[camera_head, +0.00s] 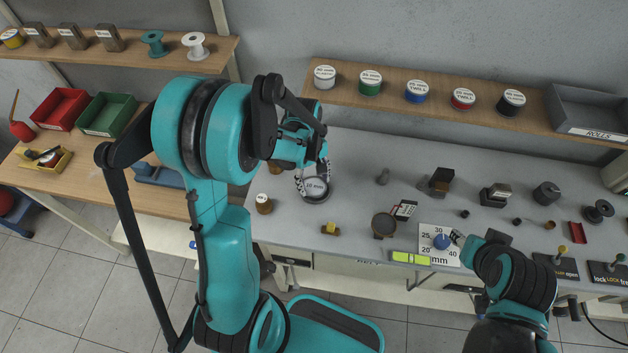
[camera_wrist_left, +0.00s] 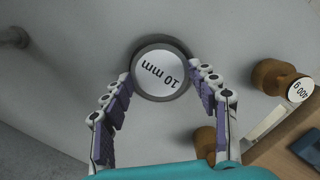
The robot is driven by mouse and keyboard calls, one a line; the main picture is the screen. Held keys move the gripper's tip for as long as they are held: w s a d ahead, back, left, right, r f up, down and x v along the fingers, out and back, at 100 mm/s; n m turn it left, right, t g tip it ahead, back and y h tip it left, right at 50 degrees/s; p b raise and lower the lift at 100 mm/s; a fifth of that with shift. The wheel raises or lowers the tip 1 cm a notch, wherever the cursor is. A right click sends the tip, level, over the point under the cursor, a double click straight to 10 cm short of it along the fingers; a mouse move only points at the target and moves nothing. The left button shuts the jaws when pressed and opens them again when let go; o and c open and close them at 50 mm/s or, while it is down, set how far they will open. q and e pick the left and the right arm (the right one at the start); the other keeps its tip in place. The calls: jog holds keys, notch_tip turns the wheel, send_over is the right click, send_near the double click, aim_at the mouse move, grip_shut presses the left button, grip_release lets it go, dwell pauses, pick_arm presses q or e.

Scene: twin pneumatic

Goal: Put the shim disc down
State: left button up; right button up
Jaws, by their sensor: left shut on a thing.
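The shim disc (camera_wrist_left: 162,75), a grey round disc with a white face marked "10 mm", is between the fingers of my left gripper (camera_wrist_left: 165,85). The fingertips touch it on both sides. In the head view the disc (camera_head: 316,188) is at the left part of the grey bench, with my left gripper (camera_head: 313,178) at it. A dark shadow edges it; I cannot tell whether it rests on the bench. My right gripper (camera_head: 458,239) is beside a blue knob (camera_head: 441,242) on a white dial plate (camera_head: 437,257) marked in mm; its fingers are too small to judge.
A brown weight (camera_head: 264,204) stands left of the disc, and a small yellow-banded piece (camera_head: 330,229) lies in front. A grey peg (camera_head: 383,177) and a round brown-topped stand (camera_head: 384,225) are to the right.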

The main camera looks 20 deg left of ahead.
pick_arm(q)
jog(key=shift+f+b, duration=0.6)
jog(key=o, duration=1.3)
jog(key=shift+r, duration=0.1)
